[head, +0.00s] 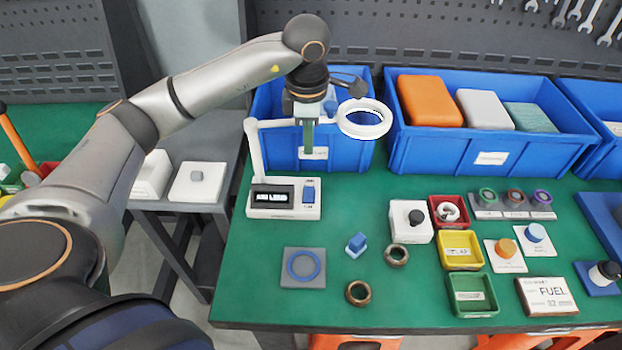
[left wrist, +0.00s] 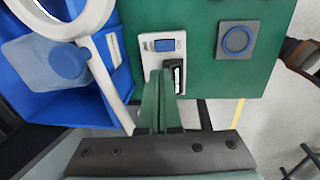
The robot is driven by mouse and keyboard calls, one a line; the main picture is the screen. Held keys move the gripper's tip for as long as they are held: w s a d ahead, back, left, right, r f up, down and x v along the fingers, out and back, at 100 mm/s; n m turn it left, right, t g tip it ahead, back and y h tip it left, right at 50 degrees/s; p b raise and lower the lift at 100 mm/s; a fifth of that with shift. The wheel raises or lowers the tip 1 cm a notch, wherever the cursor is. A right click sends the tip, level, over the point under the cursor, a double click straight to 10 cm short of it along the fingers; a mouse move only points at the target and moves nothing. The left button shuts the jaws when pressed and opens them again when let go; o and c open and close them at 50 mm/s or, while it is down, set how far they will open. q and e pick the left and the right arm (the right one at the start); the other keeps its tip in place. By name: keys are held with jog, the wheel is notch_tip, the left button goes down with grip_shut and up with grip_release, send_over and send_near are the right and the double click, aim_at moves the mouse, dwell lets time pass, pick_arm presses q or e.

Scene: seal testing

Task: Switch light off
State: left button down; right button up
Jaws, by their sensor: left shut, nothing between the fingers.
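The ring lamp has a white ring head (head: 364,119) on an arm above a white base (head: 284,213). The base carries a dark display with white text and a blue rocker switch (head: 308,194). I cannot tell whether the ring is lit. My left gripper (head: 307,150) points down behind and above the base, beside the lamp's arm, its green fingers shut and empty. In the left wrist view the fingers (left wrist: 160,82) reach toward the base, with the blue switch (left wrist: 165,45) beyond their tips and the ring (left wrist: 62,14) at upper left. My right gripper is not in view.
Blue bins (head: 490,140) line the back of the green table (head: 250,290). A grey pad with a blue ring (head: 304,267), a small blue block (head: 356,244) and brown rings (head: 358,292) lie in front. Small coloured trays and knobs stand to the right.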

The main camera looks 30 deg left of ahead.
aim_at(309, 191)
pick_arm(q)
jog(key=shift+f, duration=0.1)
jog(key=f, duration=0.4)
jog(key=w+f, duration=0.1)
jog(key=f, duration=0.4)
jog(key=a+f+p, duration=0.1)
jog(key=f, duration=0.3)
jog(key=shift+w+f, duration=0.25)
jog(key=shift+f, duration=0.15)
jog(key=shift+w+f+b, duration=0.1)
jog(key=shift+f+b, duration=0.35)
jog(key=shift+b, duration=0.1)
jog(key=shift+r, duration=0.2)
jog(key=shift+f, duration=0.1)
